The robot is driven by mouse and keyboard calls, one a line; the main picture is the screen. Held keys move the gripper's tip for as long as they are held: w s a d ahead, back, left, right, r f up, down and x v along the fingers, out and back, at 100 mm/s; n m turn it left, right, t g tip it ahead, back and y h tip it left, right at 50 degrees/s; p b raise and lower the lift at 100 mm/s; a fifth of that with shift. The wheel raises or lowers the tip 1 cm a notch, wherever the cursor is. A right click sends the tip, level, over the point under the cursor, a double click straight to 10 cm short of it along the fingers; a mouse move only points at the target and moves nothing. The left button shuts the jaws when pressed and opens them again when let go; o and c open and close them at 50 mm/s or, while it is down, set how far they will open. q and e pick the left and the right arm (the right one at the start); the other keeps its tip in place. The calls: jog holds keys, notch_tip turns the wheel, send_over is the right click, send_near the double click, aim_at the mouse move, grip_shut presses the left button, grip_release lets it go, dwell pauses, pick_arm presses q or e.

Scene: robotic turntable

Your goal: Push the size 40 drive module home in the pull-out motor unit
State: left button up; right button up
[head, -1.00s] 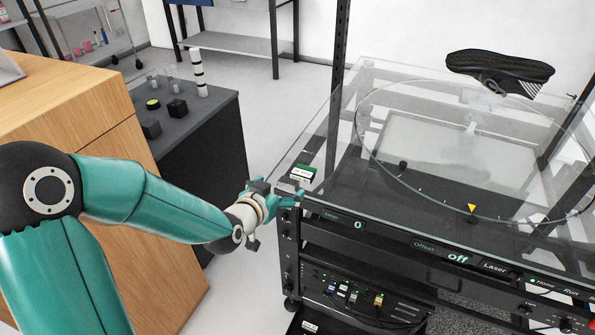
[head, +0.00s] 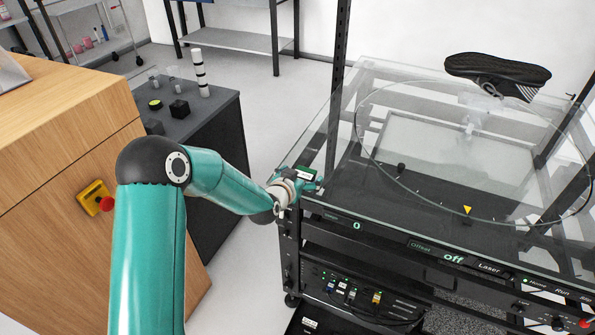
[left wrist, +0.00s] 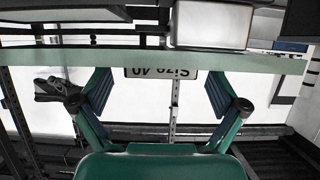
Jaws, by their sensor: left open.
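A small dark module with a green and white top (head: 307,174) is at the left front corner of the glass-topped turntable frame. My left gripper (head: 312,184) is right at it and partly covers it. In the left wrist view a plate reading "Size 40" (left wrist: 160,73) shows upside down between the two open fingers of my left gripper (left wrist: 160,90), with gaps at both sides. A dark pulled-out tray (head: 310,326) shows at the bottom of the head view, cut off by the picture edge; I cannot tell its inside. My right gripper is out of view.
The glass top (head: 350,195) carries a round disc with a black shoe (head: 497,72) above it. Below it is a front panel with cables (head: 350,294). A wooden cabinet (head: 60,120) and a dark grey table (head: 215,115) with small objects stand at the left. Open floor lies between.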

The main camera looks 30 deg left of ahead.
pick_arm(q)
jog(key=shift+w+f, duration=0.15)
jog(key=shift+w, duration=0.15)
jog(key=c, duration=1.3)
jog(key=shift+o, duration=0.2)
